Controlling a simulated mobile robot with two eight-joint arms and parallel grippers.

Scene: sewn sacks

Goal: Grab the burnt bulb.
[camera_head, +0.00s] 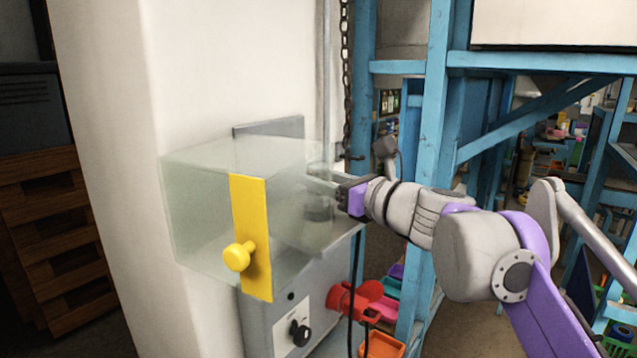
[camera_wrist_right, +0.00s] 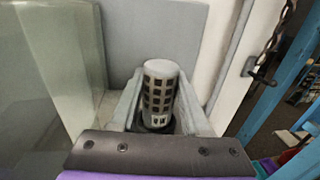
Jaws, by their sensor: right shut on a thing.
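The burnt bulb (camera_wrist_right: 160,88) appears to be the upright grey cylinder with rows of dark openings in the right wrist view. It stands in a dark round base. My right gripper (camera_head: 322,182) reaches in from the right, behind the clear box, and its fingers also show in the wrist view (camera_wrist_right: 158,108). They are shut on the bulb, one on each side. In the head view the bulb (camera_head: 318,208) is only a dim dark shape seen through the clear walls. My left gripper is not in view.
A clear box (camera_head: 205,215) with a yellow plate and knob (camera_head: 238,256) stands on a grey cabinet (camera_head: 265,325) against a white pillar. A black dial (camera_head: 299,333) is on the cabinet front. A chain (camera_head: 345,80) and blue posts (camera_head: 435,130) stand close behind my right arm.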

